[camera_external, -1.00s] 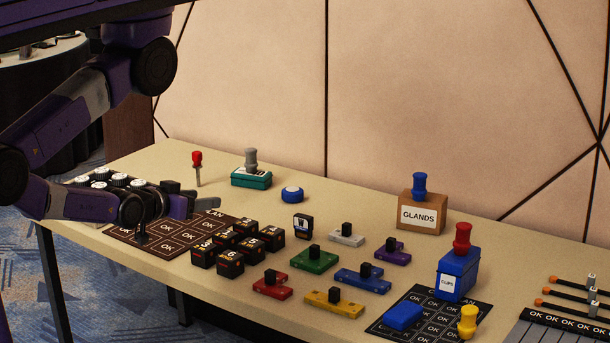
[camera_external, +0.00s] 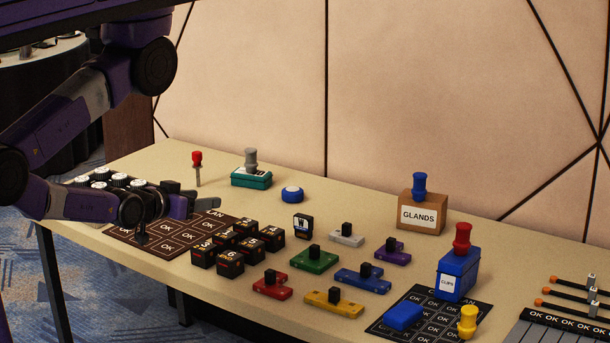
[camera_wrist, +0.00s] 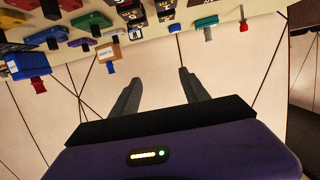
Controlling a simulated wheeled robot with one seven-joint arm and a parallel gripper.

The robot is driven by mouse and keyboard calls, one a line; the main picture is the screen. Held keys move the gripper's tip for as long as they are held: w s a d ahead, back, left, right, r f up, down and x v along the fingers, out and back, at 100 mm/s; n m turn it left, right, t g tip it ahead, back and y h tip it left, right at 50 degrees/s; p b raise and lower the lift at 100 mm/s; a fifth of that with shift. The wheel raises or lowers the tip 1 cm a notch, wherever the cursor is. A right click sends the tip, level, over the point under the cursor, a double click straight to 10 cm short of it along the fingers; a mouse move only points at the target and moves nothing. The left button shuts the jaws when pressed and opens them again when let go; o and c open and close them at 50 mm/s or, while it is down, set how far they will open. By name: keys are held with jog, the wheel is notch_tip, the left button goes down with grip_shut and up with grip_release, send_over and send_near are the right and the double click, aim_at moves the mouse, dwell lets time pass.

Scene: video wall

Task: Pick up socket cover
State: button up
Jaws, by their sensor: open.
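No piece is marked clearly as the socket cover, and I cannot tell which one it is. Small coloured pieces with black knobs stand mid-table: white (camera_external: 347,239), green (camera_external: 314,262), purple (camera_external: 393,256), blue (camera_external: 361,282), red (camera_external: 271,290) and yellow (camera_external: 333,306). A round blue piece (camera_external: 292,194) lies farther back. My gripper (camera_external: 195,203) is above the brown mat at the left, apart from these pieces. In the wrist view my gripper (camera_wrist: 159,76) is open and empty, its fingers spread against the wall.
Black numbered blocks (camera_external: 230,263) crowd beside the brown mat (camera_external: 160,247). A teal box (camera_external: 251,180), a red-handled tool (camera_external: 197,160), a GLANDS box (camera_external: 420,217) and a blue CLIPS box (camera_external: 457,272) stand around. A dark mat (camera_external: 440,325) lies front right. The back centre is clear.

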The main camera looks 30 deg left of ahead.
jog(key=shift+o, duration=0.6)
jog(key=n+g+h+p, duration=0.4)
jog(key=n+h, duration=0.6)
jog(key=n, duration=1.7)
send_near(428, 199)
notch_tip(428, 199, up, 3)
jog(key=w+d+g+b, duration=0.1)
jog(key=w+d, duration=0.1)
jog(key=shift+b+x, duration=0.6)
jog(key=shift+x, duration=3.1)
jog(key=shift+w+a+f, duration=0.15)
jog(key=shift+c, duration=0.2)
jog(key=shift+y, duration=0.3)
grip_shut()
